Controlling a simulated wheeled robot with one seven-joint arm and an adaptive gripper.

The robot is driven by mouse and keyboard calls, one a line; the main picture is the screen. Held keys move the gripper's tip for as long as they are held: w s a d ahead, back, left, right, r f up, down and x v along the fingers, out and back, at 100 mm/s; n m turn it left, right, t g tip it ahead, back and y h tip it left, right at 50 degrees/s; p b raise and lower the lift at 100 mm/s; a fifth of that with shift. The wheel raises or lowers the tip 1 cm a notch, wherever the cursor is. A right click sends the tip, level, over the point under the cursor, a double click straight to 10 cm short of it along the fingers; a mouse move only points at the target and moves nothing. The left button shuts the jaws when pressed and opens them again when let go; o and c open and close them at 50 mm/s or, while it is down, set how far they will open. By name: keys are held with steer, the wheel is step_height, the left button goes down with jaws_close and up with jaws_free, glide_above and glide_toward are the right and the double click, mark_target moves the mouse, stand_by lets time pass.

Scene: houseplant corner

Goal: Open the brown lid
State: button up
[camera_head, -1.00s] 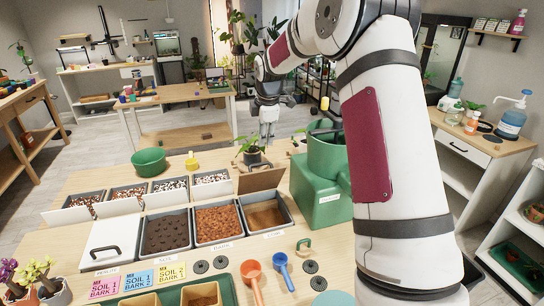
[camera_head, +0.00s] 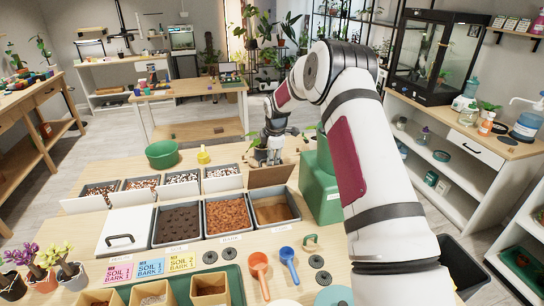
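The brown lid (camera_head: 270,175) stands raised along the far edge of the rightmost front bin (camera_head: 273,210). That bin is uncovered and shows brown contents. My gripper (camera_head: 274,158) points down just behind the lid's upper edge, near a small potted plant. It is small in the picture and partly blends with the plant, so I cannot tell whether its fingers are apart or whether it touches the lid. Nothing is clearly held in it.
Left of that bin are a bark bin (camera_head: 227,215), a dark soil bin (camera_head: 178,224) and a white-lidded bin (camera_head: 126,231). A green box (camera_head: 319,185) stands close on the right. A green bowl (camera_head: 162,154) sits behind. Two scoops lie in front.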

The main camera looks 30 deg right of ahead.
jaws_close()
steer(key=w+d+b, duration=0.1)
steer(key=w+b, duration=0.5)
steer(key=b, duration=0.1)
steer(key=shift+r, duration=0.35)
jaws_free()
steer(key=shift+d, duration=0.1)
steer(key=shift+r, duration=0.2)
